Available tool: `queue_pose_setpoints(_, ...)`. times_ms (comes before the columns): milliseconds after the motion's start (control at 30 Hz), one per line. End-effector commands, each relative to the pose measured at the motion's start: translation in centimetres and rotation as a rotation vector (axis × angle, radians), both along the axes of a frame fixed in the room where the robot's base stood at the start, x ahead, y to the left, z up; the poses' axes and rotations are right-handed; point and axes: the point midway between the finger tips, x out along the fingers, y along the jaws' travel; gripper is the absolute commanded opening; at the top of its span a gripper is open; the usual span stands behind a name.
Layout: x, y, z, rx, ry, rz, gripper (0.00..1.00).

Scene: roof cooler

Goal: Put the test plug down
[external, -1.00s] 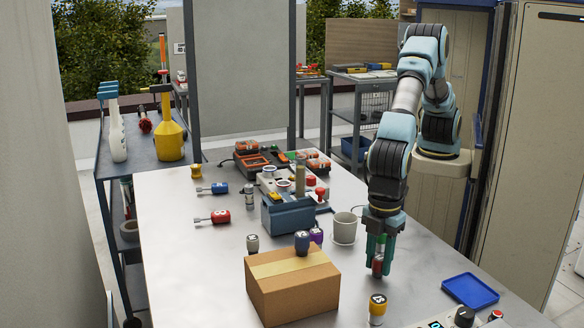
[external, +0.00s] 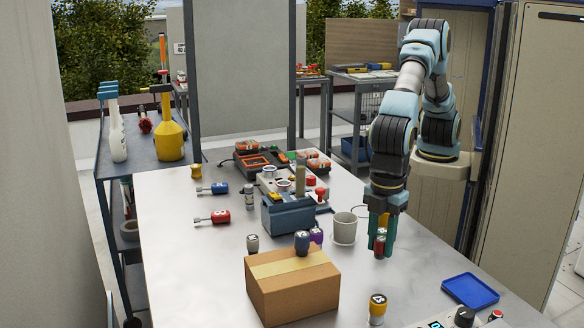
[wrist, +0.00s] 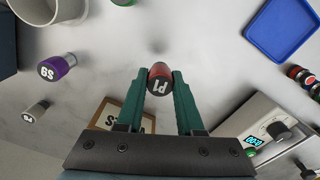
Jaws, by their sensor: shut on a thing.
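My gripper (external: 379,240) is shut on a small red plug with a dark cap, the test plug (external: 379,247). In the wrist view the plug (wrist: 159,78) sits between the green fingertips (wrist: 159,74), its dark end marked P1 facing the camera. The plug hangs below the fingers over the grey table (external: 420,262). I cannot tell whether its lower end touches the table.
A blue tray (external: 470,291) lies at front right. Bare table lies between the gripper and the tray.

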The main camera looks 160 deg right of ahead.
Motion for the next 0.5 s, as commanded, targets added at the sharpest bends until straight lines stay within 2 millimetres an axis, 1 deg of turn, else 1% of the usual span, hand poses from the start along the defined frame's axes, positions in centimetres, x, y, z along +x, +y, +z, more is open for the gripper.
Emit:
queue_pose_setpoints(33,0.1,0.0,1.0,0.000,-0.005,0.000,0.00)
queue_pose_setpoints(100,0.1,0.0,2.3,0.000,-0.004,0.000,0.00)
queue_pose_setpoints(233,0.1,0.0,4.2,0.000,-0.002,-0.004,0.00)
queue_pose_setpoints(300,0.5,-0.2,5.1,0.001,-0.001,-0.025,0.00)
queue_pose_setpoints(367,1.1,-0.5,6.0,0.002,-0.002,-0.068,0.00)
queue_pose_setpoints(467,2.9,-1.3,7.4,0.003,0.000,-0.196,0.00)
queue_pose_setpoints(500,3.9,-1.7,7.9,0.004,0.001,-0.267,0.00)
